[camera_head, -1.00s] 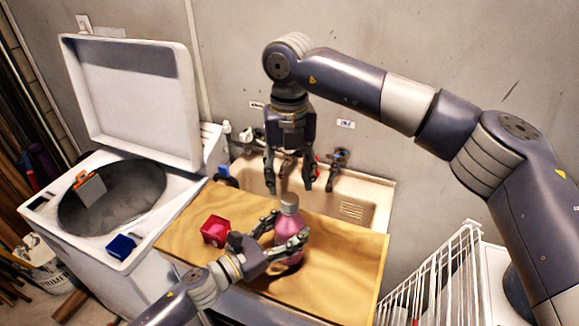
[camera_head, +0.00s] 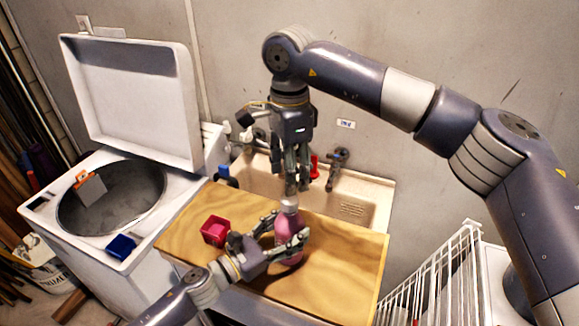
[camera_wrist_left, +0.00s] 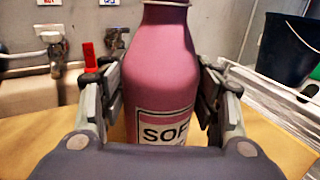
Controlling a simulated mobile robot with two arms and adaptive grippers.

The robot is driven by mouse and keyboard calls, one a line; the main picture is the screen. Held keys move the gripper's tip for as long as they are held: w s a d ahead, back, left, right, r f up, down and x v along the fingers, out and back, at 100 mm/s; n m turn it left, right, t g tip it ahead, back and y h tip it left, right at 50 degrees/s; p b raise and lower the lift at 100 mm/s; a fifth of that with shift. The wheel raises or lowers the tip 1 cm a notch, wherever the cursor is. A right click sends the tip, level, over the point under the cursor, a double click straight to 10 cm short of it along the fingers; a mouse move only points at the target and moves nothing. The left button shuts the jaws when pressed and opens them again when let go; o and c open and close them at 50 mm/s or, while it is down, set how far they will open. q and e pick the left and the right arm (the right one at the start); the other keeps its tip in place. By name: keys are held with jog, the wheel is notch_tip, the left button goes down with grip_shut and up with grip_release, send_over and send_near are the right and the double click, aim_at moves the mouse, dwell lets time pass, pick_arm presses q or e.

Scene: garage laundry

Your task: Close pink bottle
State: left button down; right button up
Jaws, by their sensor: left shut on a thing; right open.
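The pink bottle (camera_head: 288,222) stands upright on the wooden board (camera_head: 340,262), with a pale cap or top (camera_head: 289,204). My left gripper (camera_head: 289,232) is shut around its body. In the left wrist view, the fingers lie on both sides of the bottle (camera_wrist_left: 160,65), above its label; its top is cut off by the frame. My right gripper (camera_head: 293,187) points down directly above the bottle, open, with its fingertips close to the pale top. I cannot tell whether they touch it.
A red-pink box (camera_head: 214,231) sits on the board left of the bottle. Behind is a sink (camera_head: 373,194) with taps (camera_head: 337,160). An open white washer (camera_head: 150,230) stands at left, a white wire rack (camera_head: 440,275) at right. The board's right part is clear.

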aim_at(290, 198)
jog(key=n, duration=0.7)
jog(key=shift+r, duration=0.25)
jog(key=n, duration=0.6)
jog(key=shift+r, duration=0.15)
jog(key=shift+f, duration=4.05)
